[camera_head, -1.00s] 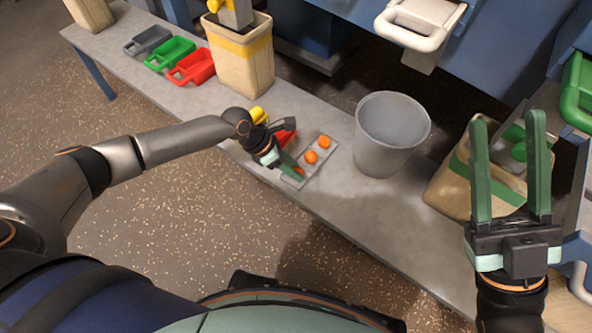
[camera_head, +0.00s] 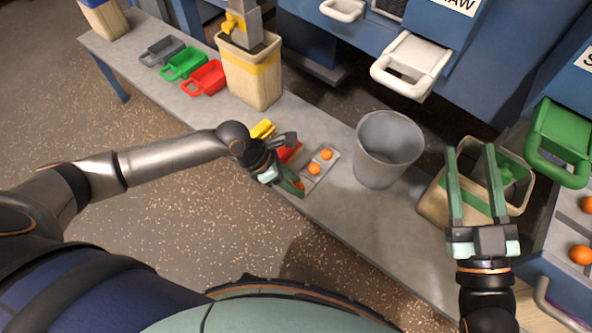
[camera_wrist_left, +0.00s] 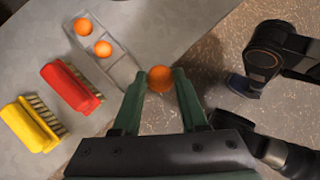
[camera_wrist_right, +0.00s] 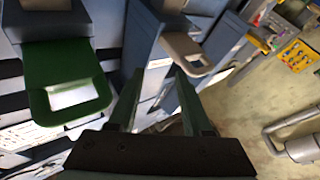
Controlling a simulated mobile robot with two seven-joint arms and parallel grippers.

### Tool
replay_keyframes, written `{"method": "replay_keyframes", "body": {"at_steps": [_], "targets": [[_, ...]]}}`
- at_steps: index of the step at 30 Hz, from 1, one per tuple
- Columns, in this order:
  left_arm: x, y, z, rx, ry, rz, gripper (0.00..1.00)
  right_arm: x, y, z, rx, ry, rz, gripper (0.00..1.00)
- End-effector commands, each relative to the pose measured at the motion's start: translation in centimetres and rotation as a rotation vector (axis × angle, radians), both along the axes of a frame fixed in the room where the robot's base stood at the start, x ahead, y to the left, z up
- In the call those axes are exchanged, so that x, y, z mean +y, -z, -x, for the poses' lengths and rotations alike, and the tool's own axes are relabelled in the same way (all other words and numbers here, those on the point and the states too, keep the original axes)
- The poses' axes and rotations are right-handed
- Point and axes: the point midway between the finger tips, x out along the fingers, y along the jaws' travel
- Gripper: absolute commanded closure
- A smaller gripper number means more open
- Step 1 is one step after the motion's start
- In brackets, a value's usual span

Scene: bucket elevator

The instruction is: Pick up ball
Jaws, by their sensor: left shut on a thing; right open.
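In the left wrist view an orange ball (camera_wrist_left: 160,78) sits between the tips of my left gripper (camera_wrist_left: 160,84), which is shut on it at the near end of a grey tray (camera_wrist_left: 122,70). Two more orange balls, one (camera_wrist_left: 103,48) and another (camera_wrist_left: 84,27), rest in the tray. In the head view these two balls (camera_head: 314,168) (camera_head: 326,154) also show, with my left gripper (camera_head: 298,189) at the tray's near end. My right gripper (camera_head: 475,152) is open and empty, raised over a green-banded bin (camera_head: 436,203) at the right.
A red brush (camera_wrist_left: 72,88) and a yellow brush (camera_wrist_left: 32,124) lie beside the tray. A grey bucket (camera_head: 388,150) stands on the bench to the right. Red, green and grey scoops (camera_head: 204,78) lie farther back. More orange balls (camera_head: 581,254) are at the right edge.

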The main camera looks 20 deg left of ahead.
Motion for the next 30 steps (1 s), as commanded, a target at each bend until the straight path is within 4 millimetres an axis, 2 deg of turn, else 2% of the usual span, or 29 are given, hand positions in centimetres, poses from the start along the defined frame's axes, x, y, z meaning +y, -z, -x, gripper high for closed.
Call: {"method": "replay_keyframes", "body": {"at_steps": [3, 7, 12, 15, 21, 30], "targets": [[-0.3, -0.9, 1.5, 0.001, 0.001, 0.001, 1.00, -0.3, 4.0, -0.8, 0.183, 0.025, -0.001, 0.50], [-0.5, -1.6, 3.0, 0.000, 0.001, 0.000, 1.00, -0.5, 8.6, -0.9, 0.371, 0.048, -0.001, 0.50], [-0.9, -2.4, 4.8, 0.001, 0.001, 0.002, 1.00, -0.7, 14.0, 0.2, 0.592, 0.068, 0.002, 0.50], [-1.1, -2.7, 5.6, 0.001, 0.001, 0.002, 1.00, -0.7, 16.4, 1.0, 0.695, 0.076, 0.004, 0.50], [-1.2, -3.2, 6.7, -0.001, 0.001, 0.001, 1.00, -0.7, 19.6, 2.6, 0.833, 0.083, 0.006, 0.50], [-1.3, -3.3, 7.2, -0.001, -0.001, 0.000, 1.00, -0.7, 21.1, 3.4, 0.893, 0.086, 0.008, 0.50]]}}
